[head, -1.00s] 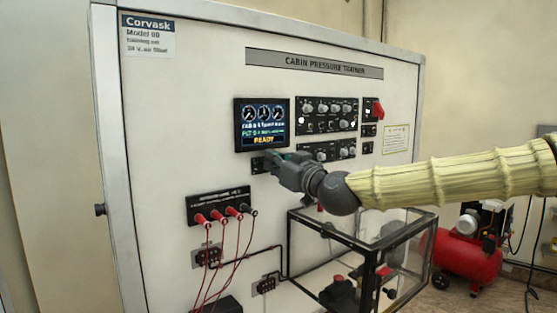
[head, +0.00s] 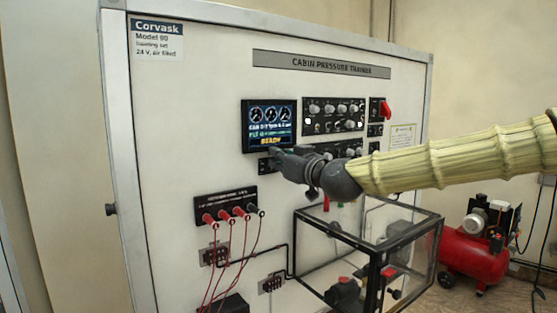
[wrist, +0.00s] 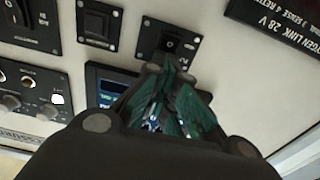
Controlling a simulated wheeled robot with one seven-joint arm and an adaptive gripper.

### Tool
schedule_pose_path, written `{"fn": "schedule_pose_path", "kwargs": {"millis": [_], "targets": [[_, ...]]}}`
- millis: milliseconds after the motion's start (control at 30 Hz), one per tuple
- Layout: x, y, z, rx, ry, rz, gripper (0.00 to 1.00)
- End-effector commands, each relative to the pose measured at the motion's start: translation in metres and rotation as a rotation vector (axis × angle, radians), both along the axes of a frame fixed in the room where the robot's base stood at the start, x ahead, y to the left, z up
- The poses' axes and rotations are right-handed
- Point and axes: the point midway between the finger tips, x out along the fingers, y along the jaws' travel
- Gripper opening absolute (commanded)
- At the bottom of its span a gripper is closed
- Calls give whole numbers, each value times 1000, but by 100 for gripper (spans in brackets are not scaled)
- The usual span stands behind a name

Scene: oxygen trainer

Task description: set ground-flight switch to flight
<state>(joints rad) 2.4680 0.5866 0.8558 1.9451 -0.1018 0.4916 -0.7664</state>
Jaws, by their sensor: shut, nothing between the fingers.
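A small black switch plate (wrist: 168,42) with a dark rocker lies just ahead of my fingertips in the wrist view. A second small switch plate (wrist: 97,24) is to its left. Their labels are too small to read, so I cannot tell which is the ground-flight switch or its position. In the head view a small plate (head: 264,166) shows below the display (head: 269,126), partly hidden by my gripper. My gripper (head: 274,152) is shut and empty, its tips near the display's lower edge. Its green fingers (wrist: 168,70) show together in the wrist view; contact with the switch cannot be told.
The display reads READY. Knob panels (head: 333,114) and a red-handled switch (head: 385,110) are to its right. Red leads hang from a terminal block (head: 228,205) below. A glass-sided box (head: 366,262) juts out under my arm. A red compressor (head: 474,257) stands at right.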

Motion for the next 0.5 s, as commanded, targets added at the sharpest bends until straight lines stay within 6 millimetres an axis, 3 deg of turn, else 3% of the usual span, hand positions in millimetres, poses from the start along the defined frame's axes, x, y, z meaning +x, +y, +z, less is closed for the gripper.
{"fn": "schedule_pose_path", "kwargs": {"millis": [267,500], "targets": [[-3,-1,-2,0,2,3,0],[-23,-12,5,1,-4,13,0]]}}
